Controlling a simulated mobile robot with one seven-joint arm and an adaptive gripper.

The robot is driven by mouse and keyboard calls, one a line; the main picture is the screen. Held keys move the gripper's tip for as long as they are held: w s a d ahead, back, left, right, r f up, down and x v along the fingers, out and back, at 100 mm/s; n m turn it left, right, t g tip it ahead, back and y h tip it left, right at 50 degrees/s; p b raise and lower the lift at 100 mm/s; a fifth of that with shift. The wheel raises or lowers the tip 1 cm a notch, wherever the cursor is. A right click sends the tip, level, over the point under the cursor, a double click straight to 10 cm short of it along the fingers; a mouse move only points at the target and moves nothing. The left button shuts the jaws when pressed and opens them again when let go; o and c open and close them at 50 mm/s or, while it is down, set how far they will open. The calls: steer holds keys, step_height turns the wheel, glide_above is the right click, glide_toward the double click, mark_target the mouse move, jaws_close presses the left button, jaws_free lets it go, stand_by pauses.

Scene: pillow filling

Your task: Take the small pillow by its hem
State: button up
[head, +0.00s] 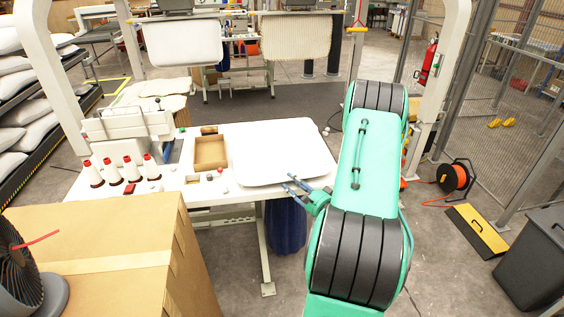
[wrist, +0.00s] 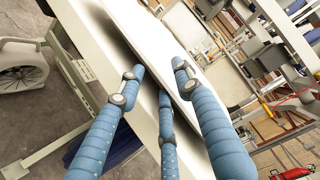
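The small pillow (head: 285,150) is a flat white rounded rectangle lying on the right part of the white worktable (head: 222,199). Its near edge runs close to the table's front edge. In the wrist view the pillow (wrist: 150,32) is a pale strip with a dark gap between it and the table edge (wrist: 92,38). My gripper (head: 291,182) is at the pillow's near edge, right of its middle. In the wrist view its blue fingers (wrist: 158,75) are spread apart, with the pillow's edge running between them. I cannot tell whether any finger touches it. The hem itself is too small to make out.
An open cardboard tray (head: 210,152), white thread cones (head: 112,172) and a sewing machine (head: 125,130) stand left of the pillow. A large cardboard box (head: 110,250) and a fan (head: 22,268) fill the near left. A blue bag-like thing (head: 286,225) is under the table.

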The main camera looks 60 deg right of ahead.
mark_target(287, 178)
steer(key=shift+x, duration=1.65)
jaws_close()
steer(key=shift+r+p, duration=0.2)
steer(key=shift+p, duration=0.15)
steer(key=shift+r+p, duration=1.8)
steer(key=shift+r, duration=0.55)
